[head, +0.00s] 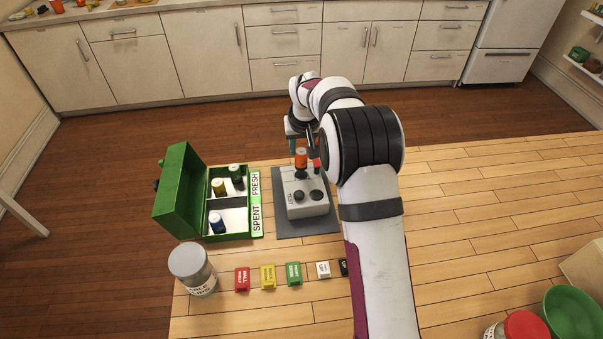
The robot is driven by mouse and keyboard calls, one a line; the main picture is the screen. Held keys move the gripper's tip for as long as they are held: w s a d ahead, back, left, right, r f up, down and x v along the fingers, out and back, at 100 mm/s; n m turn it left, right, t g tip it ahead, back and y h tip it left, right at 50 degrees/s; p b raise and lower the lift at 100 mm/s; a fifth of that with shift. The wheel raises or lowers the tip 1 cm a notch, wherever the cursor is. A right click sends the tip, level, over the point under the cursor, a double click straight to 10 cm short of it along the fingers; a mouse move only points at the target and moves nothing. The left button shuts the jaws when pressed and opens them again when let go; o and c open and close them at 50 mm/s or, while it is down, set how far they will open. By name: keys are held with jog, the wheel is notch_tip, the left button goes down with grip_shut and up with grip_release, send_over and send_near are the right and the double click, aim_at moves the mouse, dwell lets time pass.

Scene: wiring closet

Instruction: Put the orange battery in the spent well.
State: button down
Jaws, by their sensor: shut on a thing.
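The orange battery (301,156) is upright over the back of the pale tester box (305,209). My gripper (302,148) is shut on the battery's upper part, partly hidden by my arm. I cannot tell whether the battery's dark lower end touches the tester. The green case (180,192) stands open to the left, its lid raised on the left side. A strip on its right edge reads SPENT (256,218) at the front and FRESH (255,185) at the back. The front well holds a blue battery (217,223); the back well holds a yellow battery (219,187) and a dark green battery (235,172).
The tester stands on a dark grey mat (293,231) and has a red part (317,165) at its back. A lidded jar (192,268) stands front left. Red (242,279), yellow (267,277) and green (293,274) blocks lie in a row in front. The right side of the tabletop is mostly clear.

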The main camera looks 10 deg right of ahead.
jog(key=s+a+r+n+y, duration=0.1)
jog(key=s+a+r+n, duration=0.25)
jog(key=s+a, duration=0.5)
jog(key=shift+n, duration=0.25)
jog(key=a+f, duration=0.3)
jog(key=w+a+f, duration=0.1)
jog(key=a+f, duration=0.2)
jog(key=f, duration=0.1)
jog(key=a+f, duration=0.3)
jog(key=f, duration=0.1)
jog(key=shift+w+a, duration=0.3)
jog(key=shift+a, duration=0.05)
jog(key=shift+f, duration=0.2)
jog(key=c, duration=0.5)
grip_release()
jog(key=shift+r, duration=0.1)
